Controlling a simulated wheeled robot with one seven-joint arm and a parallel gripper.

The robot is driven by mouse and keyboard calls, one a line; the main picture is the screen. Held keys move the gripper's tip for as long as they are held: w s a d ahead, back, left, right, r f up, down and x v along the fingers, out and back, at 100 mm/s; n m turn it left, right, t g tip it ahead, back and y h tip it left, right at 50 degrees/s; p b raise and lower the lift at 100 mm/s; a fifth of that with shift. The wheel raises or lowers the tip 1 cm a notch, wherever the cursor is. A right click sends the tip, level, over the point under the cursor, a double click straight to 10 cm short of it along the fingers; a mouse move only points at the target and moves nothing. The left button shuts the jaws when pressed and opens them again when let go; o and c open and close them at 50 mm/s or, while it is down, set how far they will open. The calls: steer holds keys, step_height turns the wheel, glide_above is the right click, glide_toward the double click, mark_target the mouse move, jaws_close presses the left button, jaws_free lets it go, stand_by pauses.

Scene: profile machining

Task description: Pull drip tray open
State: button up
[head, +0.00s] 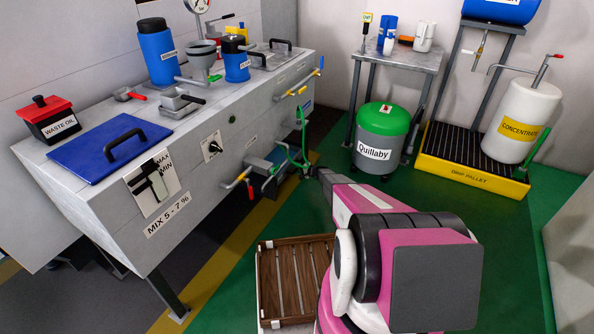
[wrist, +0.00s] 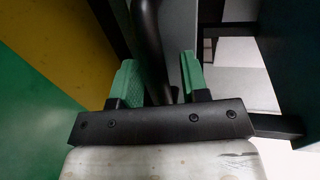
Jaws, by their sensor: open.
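My gripper (wrist: 160,74) is open in the wrist view, with one green-padded finger on each side of a black curved bar (wrist: 150,40). The bar runs between the fingers, nearer the left one. It looks like a handle, but I cannot tell whether it belongs to the drip tray. In the head view my gripper end (head: 318,174) is low by the right end of the grey bench (head: 110,215), and its fingers are too small to make out.
Valves with coloured handles (head: 238,179) and a green hose (head: 292,153) are on the bench front near my gripper. A wooden slatted platform (head: 295,280) lies on the floor. A green-lidded bin (head: 383,135) and a yellow drip pallet (head: 470,172) stand behind.

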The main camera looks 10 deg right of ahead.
jaws_close()
steer(key=f+v, duration=0.2)
steer(key=v, duration=1)
steer(key=d+f+v, duration=0.1)
steer(key=f+v, duration=0.2)
steer(key=v, duration=0.9)
steer(key=shift+s+d, duration=0.2)
steer(key=shift+s, duration=0.35)
jaws_free()
steer(key=v, duration=1)
steer(key=shift+s+d, duration=0.2)
steer(key=shift+d, duration=0.15)
steer(key=shift+r, duration=0.1)
